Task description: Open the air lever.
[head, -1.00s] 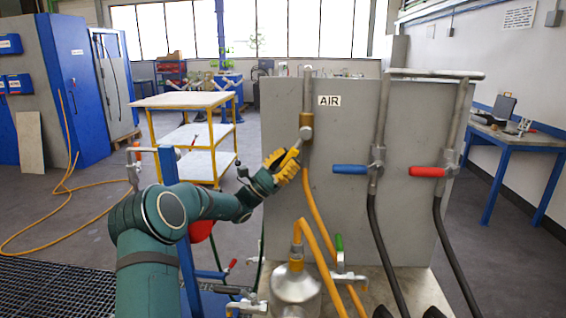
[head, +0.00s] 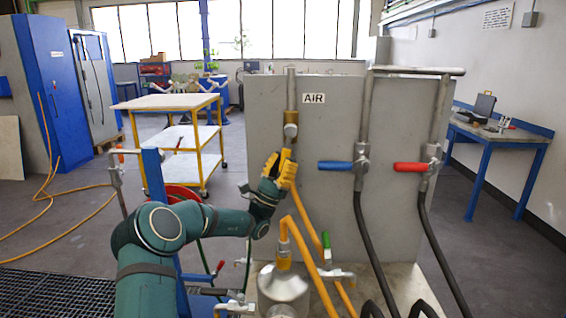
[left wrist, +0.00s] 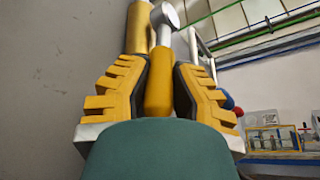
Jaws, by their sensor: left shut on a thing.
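The AIR valve (head: 291,131) is a brass-coloured fitting on a vertical pipe on the grey panel, left of the AIR sign (head: 313,98). My left gripper (head: 277,170), with yellow fingers, is just below the valve and shut on its yellow lever. In the left wrist view the lever's yellow handle (left wrist: 158,92) lies between the two fingers (left wrist: 160,90), with its grey metal end leading up to the valve. In the head view the fingers hide most of the lever, which points down and slightly left. My right gripper is not in view.
A blue-handled valve (head: 336,166) and a red-handled valve (head: 411,167) are on pipes to the right. Below stand a metal vessel (head: 284,288) with an orange hose (head: 310,255) and a green-handled valve (head: 326,242). A yellow-framed cart (head: 168,103) stands behind left.

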